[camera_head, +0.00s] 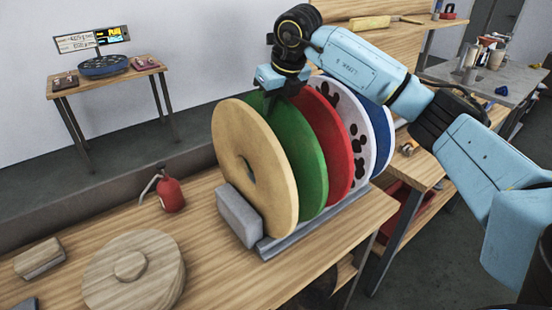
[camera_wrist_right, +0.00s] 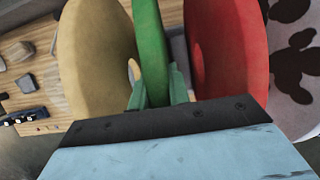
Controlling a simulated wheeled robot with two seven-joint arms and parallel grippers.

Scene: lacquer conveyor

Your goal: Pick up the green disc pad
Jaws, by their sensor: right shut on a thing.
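The green disc pad (camera_head: 301,150) stands upright in a grey rack (camera_head: 318,222) on the wooden table, between a tan disc (camera_head: 262,185) and a red disc (camera_head: 333,150). My right gripper (camera_head: 282,98) is at the top edge of the green disc. In the right wrist view the green disc (camera_wrist_right: 150,50) runs between the fingers of the right gripper (camera_wrist_right: 158,88), which are shut on it. The tan disc (camera_wrist_right: 97,60) and red disc (camera_wrist_right: 225,50) stand close on either side. My left gripper is not in view.
A white disc with dark spots (camera_head: 352,115) and a blue disc (camera_head: 378,130) stand behind the red one. A red oil can (camera_head: 171,193), a round wooden piece (camera_head: 135,275) and a wooden block (camera_head: 39,257) are on the left. The table between is clear.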

